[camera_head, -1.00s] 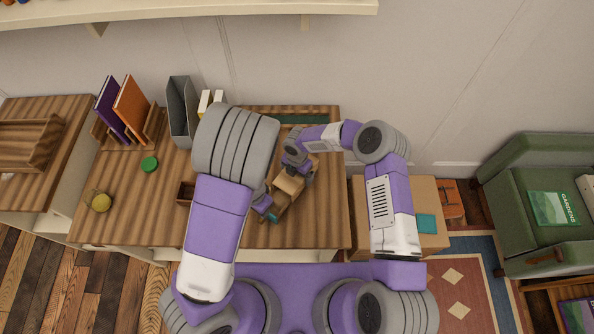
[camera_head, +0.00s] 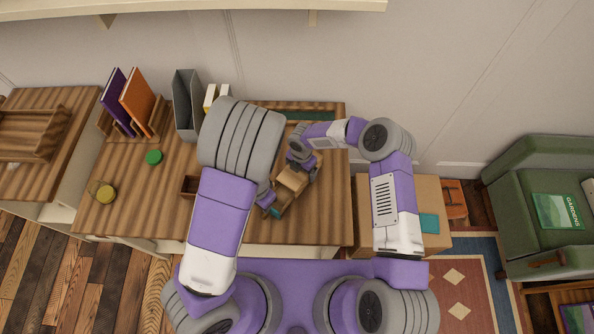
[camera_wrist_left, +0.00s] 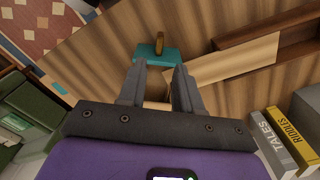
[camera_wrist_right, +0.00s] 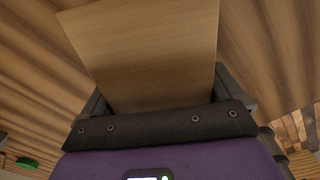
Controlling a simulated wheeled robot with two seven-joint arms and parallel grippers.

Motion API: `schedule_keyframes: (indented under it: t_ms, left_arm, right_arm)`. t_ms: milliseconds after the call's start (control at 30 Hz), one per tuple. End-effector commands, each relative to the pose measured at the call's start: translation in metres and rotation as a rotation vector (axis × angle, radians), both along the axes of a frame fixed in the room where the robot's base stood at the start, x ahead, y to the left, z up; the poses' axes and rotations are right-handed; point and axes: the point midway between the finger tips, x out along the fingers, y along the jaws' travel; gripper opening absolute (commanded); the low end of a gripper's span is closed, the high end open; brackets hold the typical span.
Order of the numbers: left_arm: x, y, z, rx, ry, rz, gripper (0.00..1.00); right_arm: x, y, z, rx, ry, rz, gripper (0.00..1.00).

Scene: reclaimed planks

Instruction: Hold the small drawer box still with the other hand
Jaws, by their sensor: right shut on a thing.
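The small drawer box (camera_head: 292,181) is a light wooden box on the plank-topped table, partly hidden by my arms. Its teal front (camera_wrist_left: 152,54) with a wooden handle (camera_wrist_left: 159,40) shows in the left wrist view. My right gripper (camera_head: 303,163) is shut on the box from the back; the right wrist view shows a broad wooden face (camera_wrist_right: 150,50) between its fingers. My left gripper (camera_head: 270,202) is at the box's front left, low over the table. Its fingers (camera_wrist_left: 160,68) are apart, with their tips just short of the teal front; I cannot tell if they touch anything.
A cardboard box (camera_head: 430,195) stands right of the table.

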Motion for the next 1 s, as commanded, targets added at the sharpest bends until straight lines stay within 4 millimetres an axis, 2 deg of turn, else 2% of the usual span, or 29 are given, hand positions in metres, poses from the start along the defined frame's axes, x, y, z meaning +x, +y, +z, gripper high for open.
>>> schedule_keyframes:
  t_ms: [33, 200, 333, 467, 700, 1000]
  left_arm:
    - [0.0, 0.0, 0.0, 0.0, 0.0, 0.0, 0.26]
    - [0.0, 0.001, 0.0, 0.002, 0.001, -0.003, 0.0]
    - [-0.002, 0.012, -0.003, 0.018, 0.009, -0.035, 0.0]
    - [-0.004, 0.036, -0.008, 0.05, 0.021, -0.111, 0.0]
    - [-0.006, 0.084, -0.02, 0.091, 0.018, -0.32, 0.0]
    - [-0.006, 0.122, -0.034, 0.073, -0.05, -0.587, 0.0]
  right_arm:
    - [0.0, 0.0, 0.0, 0.001, -0.001, 0.0, 0.52]
    - [0.0, 0.0, 0.001, 0.001, -0.001, 0.0, 0.52]
    - [0.0, 0.0, 0.001, 0.001, -0.001, 0.0, 0.52]
    - [0.0, 0.0, 0.001, 0.001, -0.001, 0.0, 0.52]
    - [0.0, 0.001, 0.001, 0.002, -0.001, 0.0, 0.52]
    - [0.0, 0.001, 0.001, 0.002, -0.001, 0.0, 0.52]
